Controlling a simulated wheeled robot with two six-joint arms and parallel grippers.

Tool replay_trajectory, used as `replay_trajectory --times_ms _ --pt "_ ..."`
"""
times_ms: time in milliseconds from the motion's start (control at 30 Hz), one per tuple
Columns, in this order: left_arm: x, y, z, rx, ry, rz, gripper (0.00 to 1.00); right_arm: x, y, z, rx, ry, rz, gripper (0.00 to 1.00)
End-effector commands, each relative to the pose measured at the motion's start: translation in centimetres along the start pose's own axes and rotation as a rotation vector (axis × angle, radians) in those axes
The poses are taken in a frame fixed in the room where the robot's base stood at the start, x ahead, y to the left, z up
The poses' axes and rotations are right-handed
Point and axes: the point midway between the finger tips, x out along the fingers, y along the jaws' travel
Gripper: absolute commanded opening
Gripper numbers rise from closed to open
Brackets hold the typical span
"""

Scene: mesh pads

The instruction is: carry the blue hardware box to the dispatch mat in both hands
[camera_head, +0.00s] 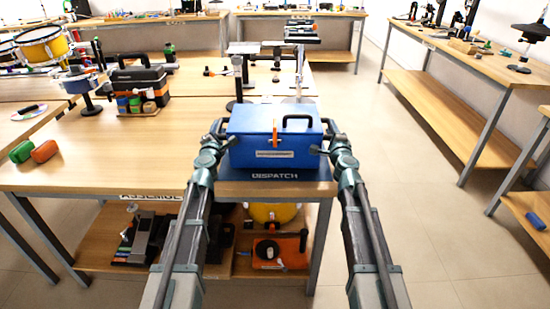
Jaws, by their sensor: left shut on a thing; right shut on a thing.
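The blue hardware box (253,121) is upright, with a dark handle and an orange latch. It is over the dark blue dispatch mat (313,174) at the front right corner of the wooden table. I cannot tell whether its underside touches the mat. My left gripper (219,129) is shut on the box's left side. My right gripper (328,129) is shut on its right side. The fingertips are partly hidden by the box and my wrists. The mat's front strip with its lettering shows; the box hides much of the rest.
A black-and-orange toolbox (140,80) stands farther back. Dark stands (240,70) rise behind the box. The tabletop left of the box is clear.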

Motion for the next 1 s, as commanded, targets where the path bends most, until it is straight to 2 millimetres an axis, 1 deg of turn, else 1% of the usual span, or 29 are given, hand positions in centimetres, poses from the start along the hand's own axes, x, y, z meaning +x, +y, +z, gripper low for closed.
replay_trajectory --times_ms 33,233,267,300,400,767,867,1000 --pt "0.0 -0.3 -0.5 -0.004 0.004 0.003 0.00 0.0 0.4 -0.3 0.001 0.006 -0.001 0.00" --pt "0.0 -1.1 -1.0 -0.004 0.004 0.003 0.00 0.0 1.4 -0.5 0.001 0.005 -0.001 0.00" --pt "0.0 -0.9 -0.8 -0.004 0.004 0.003 0.40 0.0 1.1 -0.5 0.001 0.006 -0.001 0.34" --pt "0.0 -0.8 -0.8 -0.004 0.003 0.002 0.48 0.0 1.1 -0.5 0.001 0.005 -0.001 0.41" --pt "0.0 -0.9 -0.7 -0.003 0.002 0.002 0.65 0.0 1.1 -0.4 0.001 0.004 0.000 0.59" --pt "-0.2 -0.9 -0.7 -0.001 0.001 0.000 0.65 0.0 1.1 -0.2 0.000 0.001 0.000 0.59" --pt "-0.8 -0.9 -0.6 -0.001 0.000 0.000 0.65 0.0 1.1 -0.2 0.000 0.001 0.000 0.59" --pt "-2.5 -0.9 -0.6 -0.001 0.001 0.000 0.65 0.0 1.1 -0.2 0.000 0.000 0.000 0.59"
